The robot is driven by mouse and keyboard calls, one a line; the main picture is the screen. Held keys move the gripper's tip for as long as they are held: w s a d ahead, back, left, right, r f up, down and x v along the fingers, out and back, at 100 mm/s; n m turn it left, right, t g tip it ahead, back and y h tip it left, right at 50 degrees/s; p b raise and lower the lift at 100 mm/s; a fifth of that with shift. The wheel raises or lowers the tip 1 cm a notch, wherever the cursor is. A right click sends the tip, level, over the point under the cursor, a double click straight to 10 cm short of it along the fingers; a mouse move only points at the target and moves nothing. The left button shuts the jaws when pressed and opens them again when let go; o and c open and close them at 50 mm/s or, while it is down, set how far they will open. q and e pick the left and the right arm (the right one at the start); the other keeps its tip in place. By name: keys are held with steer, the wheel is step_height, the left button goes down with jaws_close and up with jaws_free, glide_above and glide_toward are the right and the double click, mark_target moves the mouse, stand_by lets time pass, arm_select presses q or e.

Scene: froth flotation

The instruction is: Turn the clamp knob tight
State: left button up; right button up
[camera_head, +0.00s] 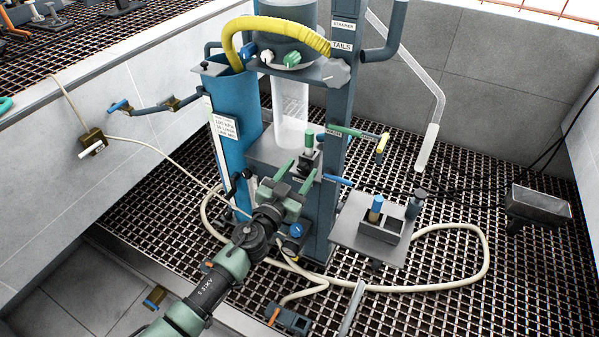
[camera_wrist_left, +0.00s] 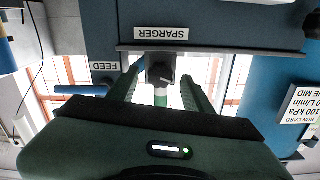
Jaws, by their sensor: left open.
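A dark clamp piece (camera_head: 308,153) with a green upright cylinder (camera_head: 309,137) stands at the front of the grey shelf on the blue column frame. In the left wrist view, which is upside down, the dark knob-like piece (camera_wrist_left: 160,72) lines up between my fingertips, with the green cylinder (camera_wrist_left: 161,97) beside it. I cannot tell which part is the clamp knob itself. My left gripper (camera_head: 298,169) is open and empty, in front of and a little below this piece. It also shows in the left wrist view (camera_wrist_left: 160,80). No contact shows. My right gripper is not in view.
A blue tank (camera_head: 235,120) stands left of the column, with a yellow hose (camera_head: 285,30) above. A grey side plate (camera_head: 350,228) bears a blue-topped vial (camera_head: 376,204). A cream hose (camera_head: 487,260) lies on the grating floor. The SPARGER label (camera_wrist_left: 161,33) is near my fingertips.

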arm_select(q)
jaws_close()
